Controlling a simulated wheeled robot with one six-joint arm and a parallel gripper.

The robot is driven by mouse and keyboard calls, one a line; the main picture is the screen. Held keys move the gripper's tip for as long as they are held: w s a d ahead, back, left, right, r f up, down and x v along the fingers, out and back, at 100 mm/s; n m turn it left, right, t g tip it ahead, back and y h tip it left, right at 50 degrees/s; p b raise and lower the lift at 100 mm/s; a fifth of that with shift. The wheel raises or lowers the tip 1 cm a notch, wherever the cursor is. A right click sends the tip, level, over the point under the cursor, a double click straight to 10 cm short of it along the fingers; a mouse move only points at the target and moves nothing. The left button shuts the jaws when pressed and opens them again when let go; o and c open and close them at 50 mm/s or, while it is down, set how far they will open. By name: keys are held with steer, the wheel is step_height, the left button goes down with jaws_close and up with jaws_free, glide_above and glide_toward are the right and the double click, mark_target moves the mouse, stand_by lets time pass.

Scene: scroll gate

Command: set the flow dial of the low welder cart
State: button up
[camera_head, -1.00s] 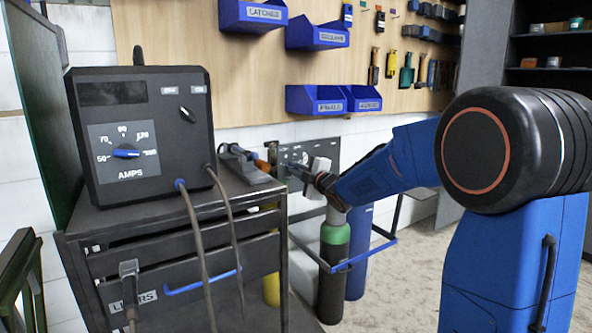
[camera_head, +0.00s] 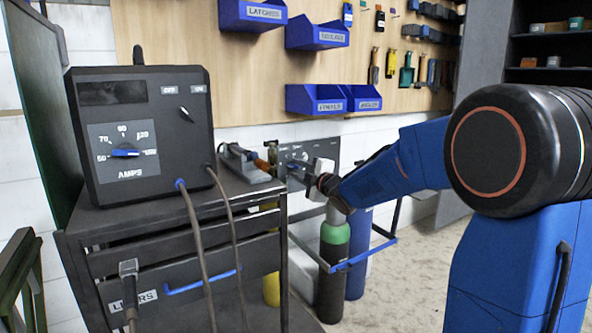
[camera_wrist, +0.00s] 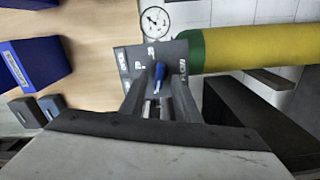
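The grey panel (camera_wrist: 122,58) behind the welder cart carries a dial with a blue lever knob (camera_wrist: 159,72), and letters are printed around it. In the head view the panel (camera_head: 329,150) shows beyond the cart, partly covered by my gripper. My gripper (camera_wrist: 157,92) points at the panel, its two dark fingers apart on either side of the line to the blue knob. I cannot tell whether they touch it. The black welder box (camera_head: 145,178) has a separate AMPS dial (camera_head: 125,153) with a blue pointer.
The dark cart (camera_head: 180,235) stands left of my arm, with cables hanging in front. A green-topped cylinder (camera_head: 334,260) stands below my gripper. A yellow cylinder (camera_wrist: 250,48) and a round gauge (camera_wrist: 155,19) border the panel. Blue bins (camera_head: 318,100) hang on the wall above.

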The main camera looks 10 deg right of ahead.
steer(key=v, duration=1.6)
steer(key=shift+w+r, duration=0.1)
steer(key=s+d+f+m+g+h, duration=0.2)
steer(key=s+d+f+m+h, duration=0.15)
steer(key=s+m, duration=0.3)
steer(key=s+d+f+m+g+h, duration=0.25)
steer(key=s+m+h, duration=0.2)
steer(key=s, duration=0.25)
steer(key=s+a+f+m+g, duration=0.2)
steer(key=s+f, duration=0.2)
steer(key=s, duration=0.4)
steer(key=s+a+f+m+g+y, duration=0.1)
steer(key=s+a+f+m+g, duration=0.1)
steer(key=s, duration=0.6)
steer(key=s+a+f+m+g+y, duration=0.1)
steer(key=s+a+f+m+g, duration=0.1)
steer(key=s, duration=0.6)
step_height(320, 180, down, 4)
steer(key=shift+r+m+g, duration=0.1)
steer(key=shift+m+g, duration=0.8)
steer(key=shift+g, duration=0.05)
